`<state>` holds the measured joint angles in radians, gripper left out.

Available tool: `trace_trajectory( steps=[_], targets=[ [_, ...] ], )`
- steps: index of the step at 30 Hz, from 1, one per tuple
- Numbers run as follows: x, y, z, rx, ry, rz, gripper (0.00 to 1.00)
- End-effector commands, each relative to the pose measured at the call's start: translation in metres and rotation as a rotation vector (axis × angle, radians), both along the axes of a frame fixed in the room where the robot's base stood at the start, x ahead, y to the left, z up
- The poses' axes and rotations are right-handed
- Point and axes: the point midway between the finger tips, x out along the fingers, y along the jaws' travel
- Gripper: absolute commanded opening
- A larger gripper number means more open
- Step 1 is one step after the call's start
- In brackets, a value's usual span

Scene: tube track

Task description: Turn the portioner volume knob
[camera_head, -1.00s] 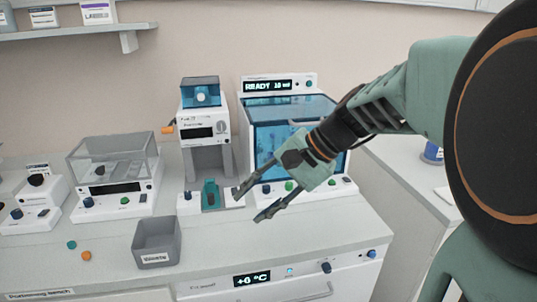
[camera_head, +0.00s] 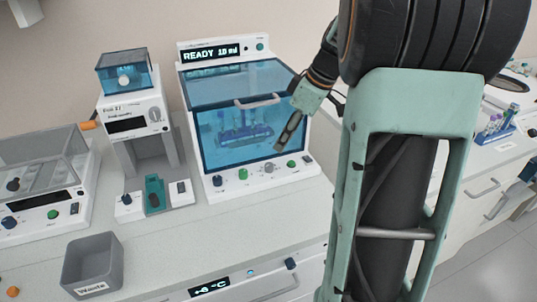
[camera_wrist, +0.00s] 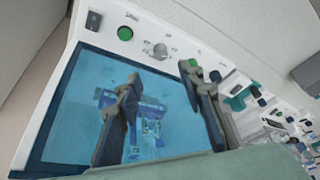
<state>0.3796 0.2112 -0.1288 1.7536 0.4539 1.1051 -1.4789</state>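The cabinet whose display reads "READY 1.0 ml" (camera_head: 211,54) appears to be the portioner. It has a blue transparent front. Its lower panel carries a grey knob (camera_head: 269,167) between two green buttons and a dark blue knob (camera_head: 217,181) at the left end. I cannot read which knob sets volume. The wrist view also shows the grey knob (camera_wrist: 158,50) and dark blue knob (camera_wrist: 215,76). My gripper (camera_head: 281,146) is in front of the window's right part, above the panel, apart from the knobs. The wrist view shows its fingers (camera_wrist: 163,84) spread and empty.
A tube rack (camera_head: 245,135) stands behind the window, below a handle (camera_head: 257,101). Left are a device with a blue hopper (camera_head: 125,72), a clear-lidded device (camera_head: 40,165) and a grey waste bin (camera_head: 93,265). My arm hides much of the right side.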

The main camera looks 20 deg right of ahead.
Motion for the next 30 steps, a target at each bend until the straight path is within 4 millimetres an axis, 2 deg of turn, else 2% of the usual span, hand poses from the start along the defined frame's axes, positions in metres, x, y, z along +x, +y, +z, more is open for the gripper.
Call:
trace_trajectory(
  steps=[15, 21, 30],
  targets=[
    [0.022, 0.024, -0.08, 0.003, 0.004, 0.001, 0.36],
    [0.027, 0.029, -0.095, 0.002, 0.002, 0.0, 0.36],
    [0.028, 0.029, -0.097, 0.001, 0.001, -0.001, 0.36]
  ],
)
